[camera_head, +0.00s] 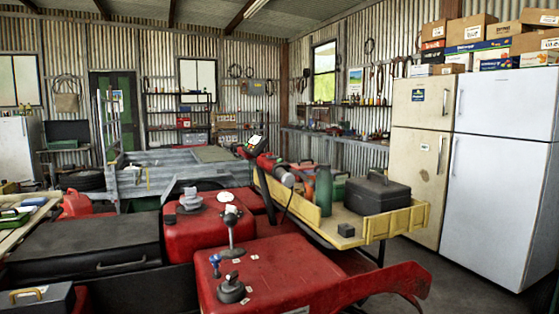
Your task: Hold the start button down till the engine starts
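A red machine body fills the lower middle, with a near red panel (285,280) across its front. On that panel stand a lever with a white knob (231,215), a small blue-topped control (215,262) and a black round knob (231,288). I cannot tell which of these controls, if any, is the start button; no label is readable. My gripper is not in view, so I see nothing touching the controls.
A yellow tray (413,217) at the right holds a black case (377,193) and a green bottle (323,192). A black box (85,246) lies at the left. Two fridges (503,165) stand at the right. Grey floor shows in front of them.

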